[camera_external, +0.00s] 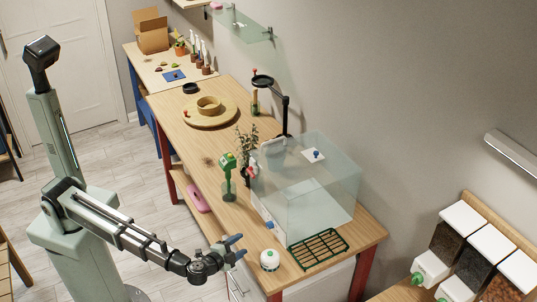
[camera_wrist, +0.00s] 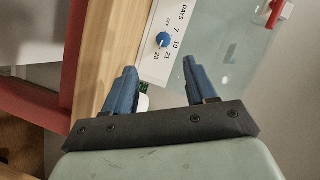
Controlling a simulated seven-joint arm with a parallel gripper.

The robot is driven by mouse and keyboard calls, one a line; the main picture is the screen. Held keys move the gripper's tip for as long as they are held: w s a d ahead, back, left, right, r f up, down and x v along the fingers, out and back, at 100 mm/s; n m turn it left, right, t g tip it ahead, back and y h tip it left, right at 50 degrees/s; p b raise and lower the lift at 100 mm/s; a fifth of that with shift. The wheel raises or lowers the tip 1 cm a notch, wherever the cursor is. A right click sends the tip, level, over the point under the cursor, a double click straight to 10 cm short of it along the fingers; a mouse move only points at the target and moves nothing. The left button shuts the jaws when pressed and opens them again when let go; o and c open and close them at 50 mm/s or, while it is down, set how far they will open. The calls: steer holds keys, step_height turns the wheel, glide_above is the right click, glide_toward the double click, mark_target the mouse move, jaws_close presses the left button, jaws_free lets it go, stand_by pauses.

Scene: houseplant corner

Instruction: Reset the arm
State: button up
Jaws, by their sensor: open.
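My gripper (camera_external: 233,248) hangs just off the near left edge of the wooden bench (camera_external: 178,115) in the external view. Its two blue fingers stand apart with nothing between them, as the wrist view (camera_wrist: 160,80) also shows. The arm reaches low and to the right from its pale green column. In the wrist view, the white panel with a blue dial (camera_wrist: 163,40) lies beyond the fingers.
A clear glass case (camera_external: 318,195) stands on the bench with a green rack (camera_external: 318,249) and a white round timer-like object (camera_external: 269,260) near it. A green spray bottle (camera_external: 228,175) stands left of the case.

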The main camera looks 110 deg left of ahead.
steer(key=s+a+f+g+h, duration=0.1)
steer(key=s+f+g+h, duration=0.15)
steer(key=s+f, duration=0.7)
steer(key=s+f+m+g+h, duration=0.1)
steer(key=s+f+g+h, duration=0.3)
steer(key=f, duration=1)
steer(key=s+a+f+g, duration=0.1)
steer(key=s+f, duration=0.8)
steer(key=f, duration=0.2)
steer(key=s+d+f+g+h, duration=0.1)
steer(key=s+f, duration=0.4)
steer(key=s, duration=0.5)
steer(key=s+d+f+g+h, duration=0.2)
steer(key=s+d+f+h, duration=0.1)
steer(key=s, duration=0.7)
steer(key=s+d+f+g+h, duration=0.2)
steer(key=s+f+h, duration=0.2)
steer(key=s+f, duration=0.3)
steer(key=s, duration=0.3)
steer(key=shift+d+f, duration=0.2)
steer(key=shift+d, duration=0.1)
steer(key=shift+s, duration=0.1)
steer(key=shift+c, duration=0.4)
